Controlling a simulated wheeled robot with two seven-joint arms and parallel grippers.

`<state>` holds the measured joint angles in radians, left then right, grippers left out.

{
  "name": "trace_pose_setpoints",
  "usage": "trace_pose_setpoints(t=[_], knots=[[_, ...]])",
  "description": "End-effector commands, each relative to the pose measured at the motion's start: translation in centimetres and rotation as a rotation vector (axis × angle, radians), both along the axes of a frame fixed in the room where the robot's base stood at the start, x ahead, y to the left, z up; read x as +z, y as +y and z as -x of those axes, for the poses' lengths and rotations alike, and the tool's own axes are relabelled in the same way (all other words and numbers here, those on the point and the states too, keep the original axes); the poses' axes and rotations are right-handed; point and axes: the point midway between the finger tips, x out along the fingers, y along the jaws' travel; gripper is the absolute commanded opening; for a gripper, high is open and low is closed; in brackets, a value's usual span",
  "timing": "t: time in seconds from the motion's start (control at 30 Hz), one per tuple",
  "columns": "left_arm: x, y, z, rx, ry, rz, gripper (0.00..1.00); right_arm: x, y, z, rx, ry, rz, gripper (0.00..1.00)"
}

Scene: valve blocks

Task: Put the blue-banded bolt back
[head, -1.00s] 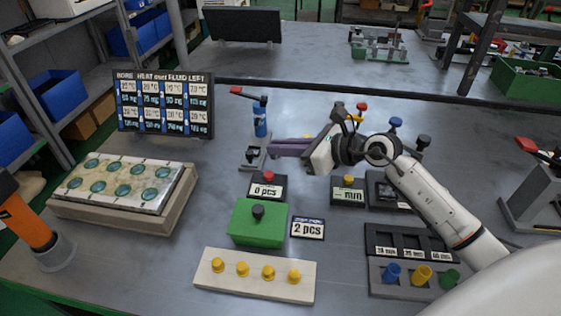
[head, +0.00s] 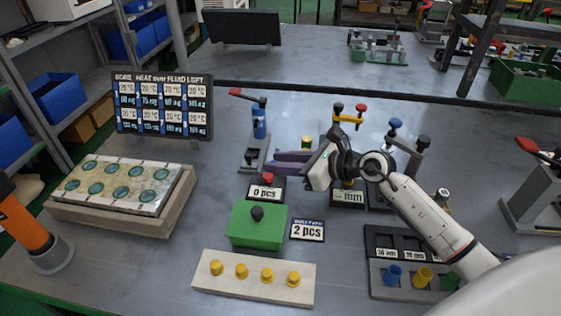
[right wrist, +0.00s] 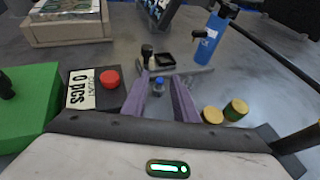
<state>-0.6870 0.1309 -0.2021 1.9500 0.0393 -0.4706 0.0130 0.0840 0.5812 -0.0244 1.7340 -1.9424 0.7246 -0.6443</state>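My right gripper (right wrist: 163,82) is open, with a clear gap between the fingers, and I see no contact with the bolt. In the head view the right gripper (head: 286,160) is low behind the red-button counter, pointing left. The bolt cannot be made out there. A pale block (head: 207,281) holds a row of yellow-topped bolts (head: 267,274); their bands are not visible.
A counter reading "0 pcs" (head: 264,192) and a green box (head: 256,224) stand near the gripper. Two yellow-topped pieces (right wrist: 224,110) are right of the fingers. A red-handled stand holds a blue cylinder (head: 260,124). A sleeve rack (head: 408,291) is front right.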

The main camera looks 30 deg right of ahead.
Motion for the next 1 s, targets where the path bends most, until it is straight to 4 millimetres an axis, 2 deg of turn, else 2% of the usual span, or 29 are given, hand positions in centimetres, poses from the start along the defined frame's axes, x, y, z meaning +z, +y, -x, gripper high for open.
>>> trace_pose_setpoints(t=[0.17,0.23,0.7,1.0], knots=[[0.3,0.0,0.0,0.000,-0.001,0.002,0.31,0.4,0.0,0.0,0.000,0.000,0.000,0.27],[0.2,-0.1,0.0,0.000,-0.002,0.002,0.31,0.5,-0.4,0.6,0.000,0.000,0.002,0.27],[-0.2,-0.1,0.0,-0.001,0.000,0.001,0.31,3.7,-4.6,7.9,0.000,0.003,0.002,0.27],[-0.2,-0.1,0.0,-0.002,0.000,0.001,0.31,4.8,-5.6,9.6,0.001,0.001,0.001,0.27]])
